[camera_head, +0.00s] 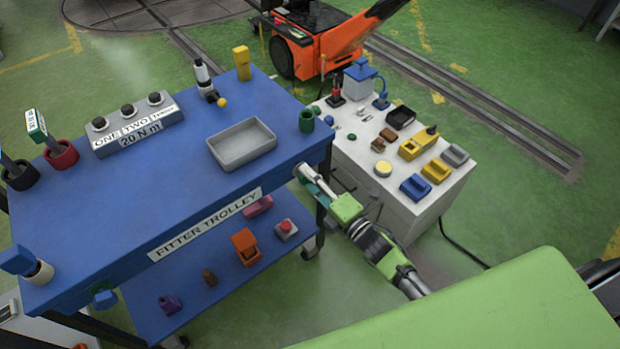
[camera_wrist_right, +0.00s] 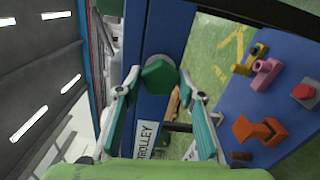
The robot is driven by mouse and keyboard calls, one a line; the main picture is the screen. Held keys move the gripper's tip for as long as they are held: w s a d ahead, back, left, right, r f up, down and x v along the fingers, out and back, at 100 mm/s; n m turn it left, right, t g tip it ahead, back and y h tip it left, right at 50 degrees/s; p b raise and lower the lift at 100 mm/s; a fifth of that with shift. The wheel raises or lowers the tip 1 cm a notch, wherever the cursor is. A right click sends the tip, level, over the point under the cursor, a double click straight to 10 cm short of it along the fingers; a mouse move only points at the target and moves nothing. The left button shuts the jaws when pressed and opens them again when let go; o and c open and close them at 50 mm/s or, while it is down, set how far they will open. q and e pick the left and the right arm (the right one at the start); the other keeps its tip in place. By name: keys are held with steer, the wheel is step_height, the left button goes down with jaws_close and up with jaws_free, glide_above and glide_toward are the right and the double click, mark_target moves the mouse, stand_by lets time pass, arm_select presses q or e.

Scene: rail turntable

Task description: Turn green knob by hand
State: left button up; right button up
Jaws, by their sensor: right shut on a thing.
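The green knob (camera_wrist_right: 160,76) is a faceted knob on the edge of the blue trolley (camera_head: 190,190). In the right wrist view it sits between my two fingertips. My right gripper (camera_wrist_right: 161,84) is shut on it, one finger on each side. In the head view my right gripper (camera_head: 306,177) is at the trolley's right front corner, and the fingers and wrist hide the knob there. My left gripper does not show in either view.
A white cabinet (camera_head: 400,215) with small blue, yellow and grey parts stands just right of my right arm. A grey tray (camera_head: 214,152) and a green cup (camera_head: 306,121) are on the trolley top. The lower shelf holds an orange part (camera_head: 245,246) and a red button box (camera_head: 286,229).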

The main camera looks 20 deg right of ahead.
steer(key=shift+m+p, duration=0.55)
steer(key=shift+m, duration=3.75)
steer(key=o, duration=1)
steer(key=shift+o, duration=0.2)
steer(key=v, duration=1.2)
